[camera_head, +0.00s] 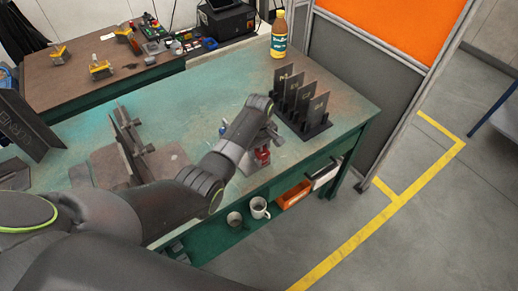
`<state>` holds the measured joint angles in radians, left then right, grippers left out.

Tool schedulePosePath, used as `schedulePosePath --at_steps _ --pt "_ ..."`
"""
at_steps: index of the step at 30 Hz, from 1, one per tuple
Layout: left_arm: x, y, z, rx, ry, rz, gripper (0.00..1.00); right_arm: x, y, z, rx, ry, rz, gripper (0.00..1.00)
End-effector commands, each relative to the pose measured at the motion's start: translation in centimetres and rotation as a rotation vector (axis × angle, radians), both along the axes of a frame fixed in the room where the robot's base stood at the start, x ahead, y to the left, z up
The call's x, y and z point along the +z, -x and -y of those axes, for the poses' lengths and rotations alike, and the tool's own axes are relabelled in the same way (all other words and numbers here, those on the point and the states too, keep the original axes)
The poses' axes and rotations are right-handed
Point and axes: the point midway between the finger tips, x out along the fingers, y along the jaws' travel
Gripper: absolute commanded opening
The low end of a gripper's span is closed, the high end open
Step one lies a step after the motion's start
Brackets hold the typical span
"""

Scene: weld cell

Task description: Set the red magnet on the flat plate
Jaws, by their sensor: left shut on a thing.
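My left arm reaches in from the left, and its gripper (263,143) points down near the front edge of the green welding table (345,100). It is shut on a small red magnet (262,156). The magnet is low over the table; I cannot tell whether it touches what is under it. A brownish flat plate (80,176) lies on the table to the left, beside upright dark plates (127,140) with clamps. My arm hides part of that area. My right gripper is not in view.
A black rack (307,130) of upright dark plates stands right of my gripper. A yellow bottle (279,36) stands at the back corner. A brown bench (80,80) stands behind.

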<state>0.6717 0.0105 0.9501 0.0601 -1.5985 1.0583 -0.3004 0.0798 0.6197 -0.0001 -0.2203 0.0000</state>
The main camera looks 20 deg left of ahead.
Motion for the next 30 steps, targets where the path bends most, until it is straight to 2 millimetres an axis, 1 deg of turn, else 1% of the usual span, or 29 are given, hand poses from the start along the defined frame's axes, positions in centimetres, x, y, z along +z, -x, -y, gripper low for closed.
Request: schedulePosePath --at_steps 1,8,23,24,29,30 --pt "0.27 -0.19 0.06 -0.001 0.0 0.005 0.0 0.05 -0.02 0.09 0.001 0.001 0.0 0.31" --pt "0.24 -0.18 0.06 -0.001 0.0 0.005 0.0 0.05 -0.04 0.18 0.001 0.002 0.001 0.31" --pt "-0.24 -0.19 0.06 -0.001 0.001 0.006 0.0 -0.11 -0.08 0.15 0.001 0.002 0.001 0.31" --pt "-0.22 -0.19 0.06 -0.001 0.001 0.006 0.45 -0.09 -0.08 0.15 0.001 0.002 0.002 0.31" --pt "-0.31 -0.12 0.04 -0.001 0.0 0.004 0.66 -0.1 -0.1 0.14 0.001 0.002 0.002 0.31" --pt "-0.33 -0.1 0.04 -0.001 0.0 0.004 0.67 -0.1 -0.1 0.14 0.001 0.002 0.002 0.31"
